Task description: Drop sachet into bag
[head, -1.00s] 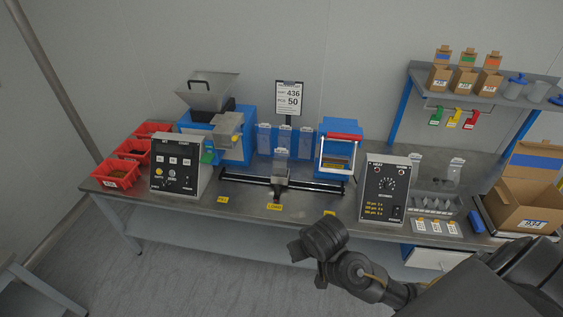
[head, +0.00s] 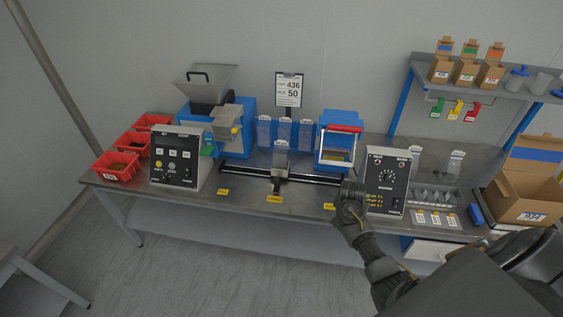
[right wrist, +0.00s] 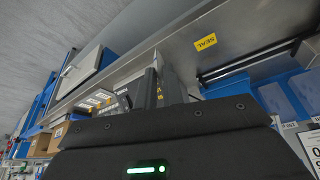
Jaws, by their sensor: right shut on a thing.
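My right gripper (head: 352,190) is in front of the bench, by the left side of the black HEAT control box. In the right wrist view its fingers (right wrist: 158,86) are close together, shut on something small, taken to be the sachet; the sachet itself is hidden. My left gripper is not in view.
A blue sealer with a red bar (head: 341,130) stands right of the bag. The HEAT control box (head: 387,180) stands beside my right gripper. The yellow SEAL label (right wrist: 205,42) marks the bench edge. An open carton (head: 523,200) is at the right. The front bench strip is mostly clear.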

